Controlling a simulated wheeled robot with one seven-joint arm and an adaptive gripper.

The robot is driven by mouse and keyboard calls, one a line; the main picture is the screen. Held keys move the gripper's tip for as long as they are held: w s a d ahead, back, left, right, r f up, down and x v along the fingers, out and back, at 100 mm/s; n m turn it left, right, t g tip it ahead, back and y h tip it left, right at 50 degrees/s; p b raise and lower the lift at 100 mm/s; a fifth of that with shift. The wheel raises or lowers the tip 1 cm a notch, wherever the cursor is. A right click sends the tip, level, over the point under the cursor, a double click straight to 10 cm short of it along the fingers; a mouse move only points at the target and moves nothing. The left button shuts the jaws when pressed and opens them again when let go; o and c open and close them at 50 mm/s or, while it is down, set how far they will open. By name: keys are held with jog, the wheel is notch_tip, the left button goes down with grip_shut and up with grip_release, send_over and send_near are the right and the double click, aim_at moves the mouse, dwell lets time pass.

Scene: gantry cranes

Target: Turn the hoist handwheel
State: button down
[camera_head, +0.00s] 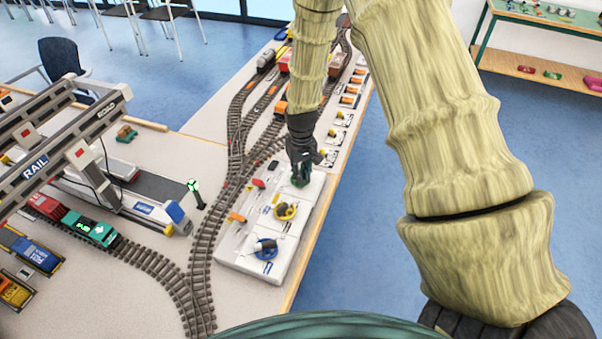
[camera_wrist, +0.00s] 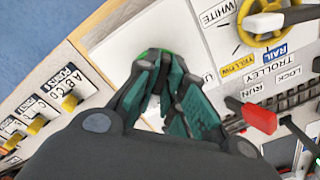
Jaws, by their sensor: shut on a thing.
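A white control panel (camera_head: 232,247) on the table carries a column of handwheels. The farthest one, a green handwheel (camera_head: 300,181), is mostly hidden by my gripper (camera_head: 301,168), which reaches down onto it from above. In the wrist view my gripper (camera_wrist: 163,72) has its dark, green-padded fingers close together, shut on the green wheel, of which only a sliver of green (camera_wrist: 151,53) shows at the tips. I cannot read this wheel's label. A yellow handwheel (camera_head: 285,211) and a blue handwheel (camera_head: 265,249) sit nearer on the panel; neither is touched.
In the wrist view a red lever (camera_wrist: 258,118) lies right of my fingers, near the yellow wheel (camera_wrist: 244,28). Model tracks (camera_head: 203,250) run left of the panel. A RAIL gantry crane (camera_head: 70,140) stands farther left. Open blue floor lies right of the table.

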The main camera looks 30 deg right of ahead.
jog(key=c, duration=1.5)
grip_release()
jog(key=shift+r, duration=0.15)
notch_tip(320, 180, up, 12)
jog(key=shift+f, duration=0.15)
